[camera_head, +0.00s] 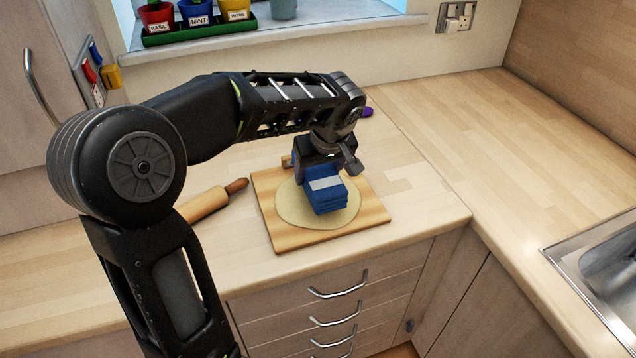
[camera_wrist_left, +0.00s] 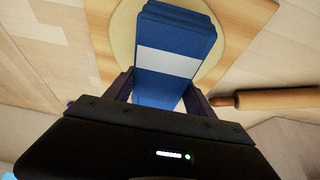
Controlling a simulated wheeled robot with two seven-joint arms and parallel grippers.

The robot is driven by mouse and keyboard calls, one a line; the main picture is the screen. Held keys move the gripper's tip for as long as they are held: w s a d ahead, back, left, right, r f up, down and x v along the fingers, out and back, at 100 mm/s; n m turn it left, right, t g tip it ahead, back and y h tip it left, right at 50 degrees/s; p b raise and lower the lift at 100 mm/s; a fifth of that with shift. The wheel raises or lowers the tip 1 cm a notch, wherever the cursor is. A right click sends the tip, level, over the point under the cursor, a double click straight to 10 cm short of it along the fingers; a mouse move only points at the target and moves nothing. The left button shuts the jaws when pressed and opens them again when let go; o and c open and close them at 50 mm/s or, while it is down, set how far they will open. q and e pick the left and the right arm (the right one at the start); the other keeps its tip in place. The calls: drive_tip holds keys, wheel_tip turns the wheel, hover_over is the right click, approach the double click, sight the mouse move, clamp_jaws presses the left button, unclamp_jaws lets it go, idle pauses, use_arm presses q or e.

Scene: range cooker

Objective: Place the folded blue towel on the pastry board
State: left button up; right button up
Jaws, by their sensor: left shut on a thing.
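The folded blue towel (camera_head: 326,192), with a pale band across it, is over the pastry board (camera_head: 375,210) and a round of rolled dough (camera_head: 290,205). My left gripper (camera_head: 322,168) is shut on the towel at its back end. In the left wrist view the towel (camera_wrist_left: 172,58) sits between the two fingers (camera_wrist_left: 158,92), with the dough and board behind it. I cannot tell whether the towel touches the dough or is held just above it. My right gripper is not in view.
A rolling pin (camera_head: 205,203) lies left of the board and also shows in the left wrist view (camera_wrist_left: 275,98). A sink (camera_head: 605,270) is at the right. Herb pots (camera_head: 195,12) stand on the windowsill. The worktop right of the board is clear.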

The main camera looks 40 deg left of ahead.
use_arm(q)
drive_tip(key=shift+f, duration=1.85)
drive_tip(key=shift+f, duration=0.15)
drive_tip(key=o, duration=1.4)
drive_tip(key=v, duration=1.2)
drive_tip(key=shift+r+b, duration=0.25)
drive_tip(key=shift+b, duration=0.05)
